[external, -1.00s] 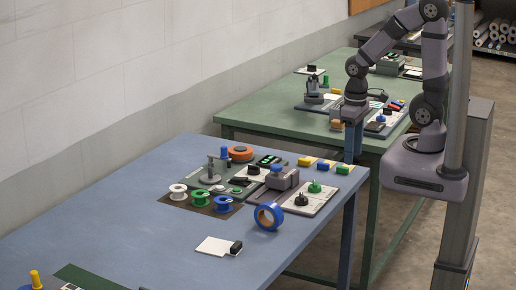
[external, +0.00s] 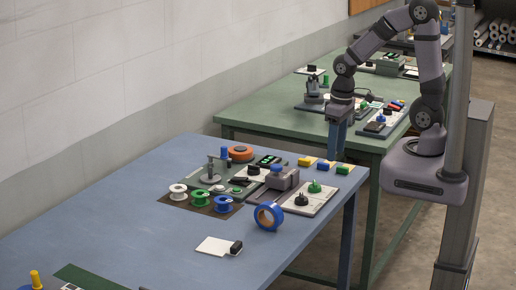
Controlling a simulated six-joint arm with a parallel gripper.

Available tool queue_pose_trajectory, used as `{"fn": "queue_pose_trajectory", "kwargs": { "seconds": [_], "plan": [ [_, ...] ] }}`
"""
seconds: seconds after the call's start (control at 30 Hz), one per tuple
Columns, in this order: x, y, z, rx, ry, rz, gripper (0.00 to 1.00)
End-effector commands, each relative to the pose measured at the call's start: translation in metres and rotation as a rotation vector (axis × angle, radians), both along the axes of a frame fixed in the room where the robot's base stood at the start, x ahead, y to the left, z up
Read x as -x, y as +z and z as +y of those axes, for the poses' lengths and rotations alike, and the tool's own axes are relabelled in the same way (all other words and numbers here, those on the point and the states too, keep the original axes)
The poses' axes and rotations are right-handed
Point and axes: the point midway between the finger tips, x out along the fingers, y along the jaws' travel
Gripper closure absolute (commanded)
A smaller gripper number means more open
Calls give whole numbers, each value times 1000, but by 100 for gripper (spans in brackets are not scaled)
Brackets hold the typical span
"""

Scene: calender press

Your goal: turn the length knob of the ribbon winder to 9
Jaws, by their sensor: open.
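The ribbon winder (external: 245,172) appears to be the grey unit on the blue table, with a spindle post, a lit green display (external: 268,160) and a grey block. A pale plate (external: 318,204) at its right end carries a black knob (external: 301,199) and a green knob (external: 314,187). I cannot tell which is the length knob or read its setting. My gripper (external: 335,155) hangs pointing down, open and empty, above and behind the knobs in the picture, apart from them.
A blue tape roll (external: 268,216) stands near the plate's front. White, green and blue spools (external: 200,201) stand on a dark mat. Yellow, blue and green blocks (external: 323,165) line the far edge. A green table (external: 265,112) with other devices stands behind. The blue table's left is mostly clear.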

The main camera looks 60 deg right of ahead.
Motion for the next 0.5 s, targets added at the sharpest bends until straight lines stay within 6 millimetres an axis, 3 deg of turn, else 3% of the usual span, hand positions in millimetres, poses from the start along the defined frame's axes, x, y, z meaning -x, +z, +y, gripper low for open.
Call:
{"fn": "queue_pose_trajectory", "kwargs": {
  "seconds": [0.1, 0.3, 0.5],
  "plan": [
    [-58, -11, 1, 0, 0, -70, 51],
    [-155, -23, 2, 0, 0, -198, 51],
    [-219, -30, 3, -1, 0, -288, 51]
  ]
}}
